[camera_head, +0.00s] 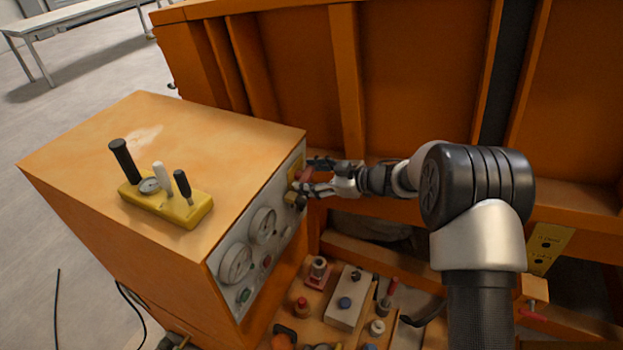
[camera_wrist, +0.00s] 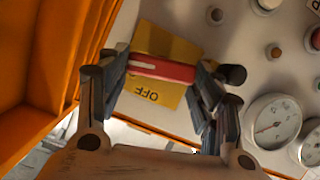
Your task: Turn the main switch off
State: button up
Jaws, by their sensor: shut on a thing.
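The main switch is a red handle (camera_wrist: 162,68) on a yellow plate (camera_wrist: 152,96) marked OFF, on the grey front panel of the orange cabinet. In the wrist view the plate appears upside down and the red handle lies between my two fingers. In the head view the red handle (camera_head: 303,174) shows at the far end of the panel, partly hidden by my gripper (camera_head: 312,178). My gripper (camera_wrist: 165,75) is shut on the red handle, with one finger at each end of it. The rest of the plate's lettering is hidden or unreadable.
Gauges (camera_head: 236,263) and buttons (camera_head: 244,296) sit on the same panel. A yellow lever block (camera_head: 165,203) stands on the cabinet top. Below lies a board with several knobs and fittings (camera_head: 345,300). A ribbed orange wall (camera_head: 400,70) rises close behind my arm.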

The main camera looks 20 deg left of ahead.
jog(key=n+t+b, duration=0.1)
jog(key=b, duration=0.1)
jog(key=n+b, duration=0.1)
jog(key=b, duration=0.2)
jog(key=shift+s+f+n+t, duration=0.2)
jog(key=shift+f+n+t, duration=0.1)
jog(key=shift+f+t, duration=0.1)
jog(key=shift+o, duration=0.3)
jog(key=n+b, duration=0.1)
jog(key=b, duration=0.2)
jog(key=shift+s+f+t, duration=0.1)
jog(key=shift+s+t, duration=0.1)
jog(key=shift+t, duration=0.2)
jog(key=shift+s+n+b, duration=0.1)
jog(key=shift+n+b, duration=0.2)
jog(key=shift+b, duration=0.1)
jog(key=shift+r, duration=0.3)
jog(key=shift+p, duration=0.3)
jog(key=shift+d+f, duration=0.1)
jog(key=shift+f, duration=0.1)
jog(key=o, duration=0.7)
jog(key=shift+w, duration=0.25)
jog(key=shift+d, duration=0.1)
